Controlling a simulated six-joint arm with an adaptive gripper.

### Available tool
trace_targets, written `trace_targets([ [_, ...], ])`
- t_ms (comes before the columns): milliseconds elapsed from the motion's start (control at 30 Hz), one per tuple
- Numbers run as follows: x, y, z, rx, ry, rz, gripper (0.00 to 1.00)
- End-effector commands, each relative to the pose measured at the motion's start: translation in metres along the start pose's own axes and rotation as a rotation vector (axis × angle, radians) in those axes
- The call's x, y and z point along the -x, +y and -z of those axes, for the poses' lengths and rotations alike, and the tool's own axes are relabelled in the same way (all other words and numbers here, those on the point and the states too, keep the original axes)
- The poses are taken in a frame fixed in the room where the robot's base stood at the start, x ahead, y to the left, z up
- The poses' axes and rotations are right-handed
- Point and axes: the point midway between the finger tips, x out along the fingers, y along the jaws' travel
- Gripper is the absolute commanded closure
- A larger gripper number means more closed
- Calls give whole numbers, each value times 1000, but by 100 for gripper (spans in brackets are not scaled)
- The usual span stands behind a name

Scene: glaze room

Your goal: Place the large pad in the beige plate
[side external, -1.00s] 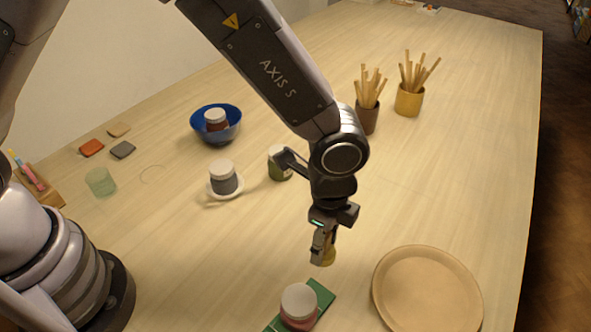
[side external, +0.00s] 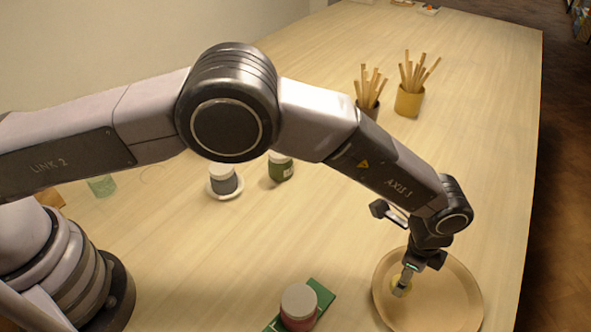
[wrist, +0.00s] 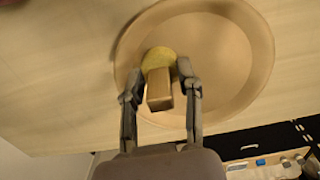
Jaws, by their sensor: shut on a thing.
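The large pad (wrist: 158,56) is a round yellow pad with a tan block on it, seen in the wrist view. My gripper (wrist: 160,82) is shut on the tan block, one finger on each side. The beige plate (wrist: 225,90) is round with a raised rim and lies under the pad in the wrist view. In the side view, my gripper (side external: 403,278) is over the left part of the plate (side external: 450,300), and the pad (side external: 399,291) shows partly below the fingers. I cannot tell whether the pad touches the plate.
A jar with a white lid (side external: 299,302) stands on a green mat (side external: 321,294) left of the plate. A grey jar (side external: 224,182) on a saucer and a green jar (side external: 281,168) stand farther back. A mustard cup of sticks (side external: 408,100) stands at the back. The table's right edge is near the plate.

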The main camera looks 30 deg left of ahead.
Motion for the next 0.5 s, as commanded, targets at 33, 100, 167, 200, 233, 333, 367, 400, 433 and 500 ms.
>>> trace_targets([
  [33, -3, -1, 1, 0, 0, 0, 91],
  [100, -9, -2, 3, 0, -1, -1, 91],
  [167, -19, -2, 2, 0, -3, -2, 91],
  [200, -25, -2, 2, 0, -2, -1, 91],
  [233, -29, -2, 2, 0, -2, -1, 91],
  [333, -35, -2, 3, 0, 1, 1, 91],
  [367, -35, -2, 3, 0, 1, 1, 91],
  [400, -34, -2, 3, 0, 1, 1, 91],
  [433, -34, -2, 3, 0, 1, 1, 91],
  [500, -34, -2, 3, 0, 1, 1, 91],
])
